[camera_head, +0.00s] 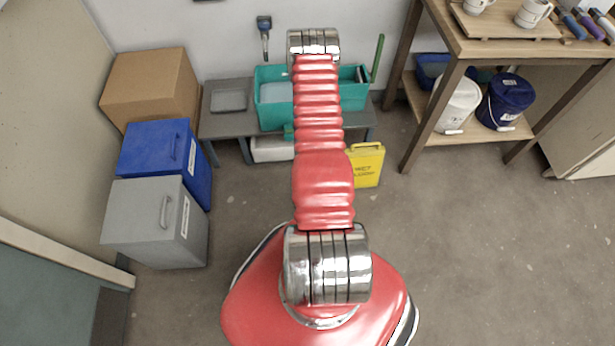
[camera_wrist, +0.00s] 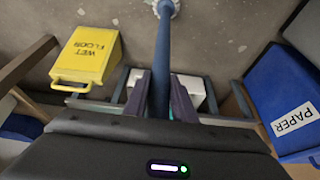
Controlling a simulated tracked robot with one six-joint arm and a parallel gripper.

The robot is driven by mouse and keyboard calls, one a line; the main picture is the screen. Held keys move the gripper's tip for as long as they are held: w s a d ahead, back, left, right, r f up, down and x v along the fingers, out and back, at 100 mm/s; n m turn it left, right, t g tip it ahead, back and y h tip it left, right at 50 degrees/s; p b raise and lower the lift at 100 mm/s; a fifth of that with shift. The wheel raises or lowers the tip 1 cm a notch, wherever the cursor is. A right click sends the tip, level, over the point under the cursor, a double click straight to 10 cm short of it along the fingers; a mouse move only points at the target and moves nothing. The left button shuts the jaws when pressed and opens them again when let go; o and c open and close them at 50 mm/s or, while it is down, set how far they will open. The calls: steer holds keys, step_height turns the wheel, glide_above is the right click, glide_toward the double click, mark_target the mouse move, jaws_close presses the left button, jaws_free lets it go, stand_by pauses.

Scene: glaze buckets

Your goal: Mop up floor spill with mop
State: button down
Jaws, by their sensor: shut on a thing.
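In the wrist view, my gripper (camera_wrist: 161,98) has its two dark fingers closed on a blue handle (camera_wrist: 163,50), taken to be the mop's. The handle runs away from the fingers to the top edge, where a small pale round end (camera_wrist: 168,6) shows over the floor; the rest of that end is cut off. In the head view my own arm blocks the middle, and the gripper and blue handle are hidden. I make out no clear spill on the grey floor (camera_head: 480,250), only small pale specks.
A yellow wet floor sign (camera_head: 366,168) stands right of my arm; it also shows in the wrist view (camera_wrist: 88,55). Blue (camera_head: 165,160) and grey bins (camera_head: 155,222) stand left. A teal sink (camera_head: 273,95) and wooden table (camera_head: 480,45) stand behind. Floor at right is clear.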

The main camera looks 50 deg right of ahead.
steer(key=shift+d, duration=0.1)
steer(key=shift+s+d+r, duration=0.1)
steer(key=shift+s+d, duration=0.85)
steer(key=shift+s, duration=0.15)
steer(key=shift+s+d, duration=0.95)
steer(key=shift+s, duration=0.2)
steer(key=shift+s+d, duration=1)
steer(key=shift+s, duration=0.15)
steer(key=shift+w+a, duration=0.1)
